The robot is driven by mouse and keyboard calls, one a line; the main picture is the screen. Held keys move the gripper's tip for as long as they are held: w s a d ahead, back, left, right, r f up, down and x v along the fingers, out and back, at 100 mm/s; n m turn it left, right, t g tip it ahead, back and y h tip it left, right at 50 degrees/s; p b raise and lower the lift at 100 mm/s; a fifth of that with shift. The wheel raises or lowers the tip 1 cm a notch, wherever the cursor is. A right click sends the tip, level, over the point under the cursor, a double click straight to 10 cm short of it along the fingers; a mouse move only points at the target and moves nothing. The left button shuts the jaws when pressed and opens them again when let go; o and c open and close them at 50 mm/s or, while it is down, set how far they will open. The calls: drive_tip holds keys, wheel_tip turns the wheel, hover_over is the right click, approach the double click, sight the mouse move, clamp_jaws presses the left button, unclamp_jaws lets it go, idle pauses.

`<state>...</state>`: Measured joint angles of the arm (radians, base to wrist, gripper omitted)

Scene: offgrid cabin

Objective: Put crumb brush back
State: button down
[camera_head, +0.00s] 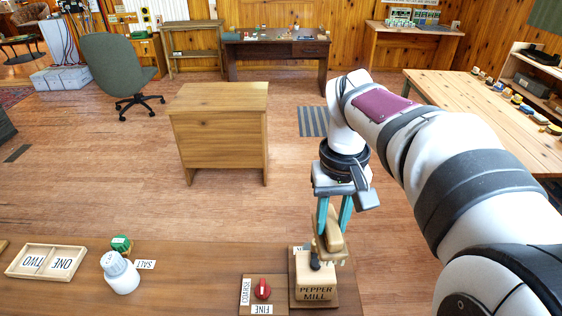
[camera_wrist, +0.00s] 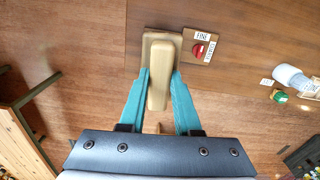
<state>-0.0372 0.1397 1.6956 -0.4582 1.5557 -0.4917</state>
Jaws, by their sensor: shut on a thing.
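My gripper (camera_head: 334,222) is shut on the crumb brush (camera_head: 331,240), a tan wooden piece with a rounded handle, in the head view. In the wrist view the brush (camera_wrist: 159,85) lies lengthwise between the two teal fingers of my gripper (camera_wrist: 160,76). The brush is in front of or above a wooden box labelled PEPPER MILL (camera_head: 317,291), at the table's far edge. I cannot tell whether brush and box touch. The box has a small dark knob (camera_head: 315,265) and stands on a brown board. A label beside it is mostly hidden.
A red knob (camera_head: 263,289) on a plate marked COARSE and FINE sits left of the mill. Further left are a white shaker (camera_head: 120,273), a green-topped jar (camera_head: 121,243) by a SALT label, and a divided tray (camera_head: 22,275) marked ONE and TWO. Beyond the table edge is open floor.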

drive_tip(key=s+a+f+n, duration=0.1)
drive_tip(key=a+f+n, duration=0.2)
drive_tip(key=a, duration=0.7)
drive_tip(key=s+a+f+n, duration=0.2)
drive_tip(key=a+f+n, duration=0.1)
drive_tip(key=a+n, duration=0.5)
drive_tip(key=s+a+f+n, duration=0.1)
drive_tip(key=a+f+n, duration=0.3)
drive_tip(key=a, duration=0.9)
drive_tip(key=shift+s+a+n, duration=0.2)
drive_tip(key=shift+a+n, duration=0.05)
drive_tip(key=shift+n, duration=0.75)
drive_tip(key=shift+f, duration=0.1)
drive_tip(key=shift+d+f, duration=0.1)
drive_tip(key=shift+f, duration=6.65)
drive_tip(key=shift+f, duration=0.2)
drive_tip(key=c, duration=0.5)
unclamp_jaws()
drive_tip(key=shift+c, duration=0.2)
